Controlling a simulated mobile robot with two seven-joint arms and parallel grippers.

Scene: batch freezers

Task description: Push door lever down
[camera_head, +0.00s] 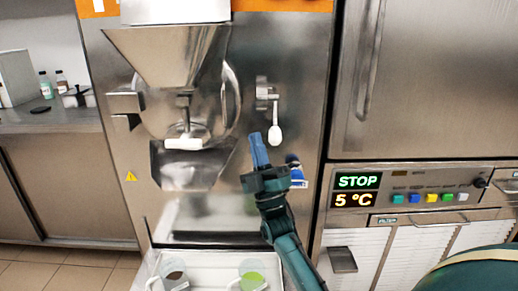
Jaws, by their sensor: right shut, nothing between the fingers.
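The batch freezer (95,60) is a steel machine with a hopper (165,55) and a round front door (225,95). To the right of the door is a lever (275,115) with a white knob, hanging straight down from a metal bracket (265,92). My right gripper (257,145), with blue fingers on a teal arm, is shut and empty. In the picture its fingertips lie just below and left of the white knob; I cannot tell whether they touch it. My left gripper is not in view.
A white tray (205,258) below the machine holds two cups, one with dark (173,270) and one with green contents (251,274). A counter (50,118) with small bottles is at left.

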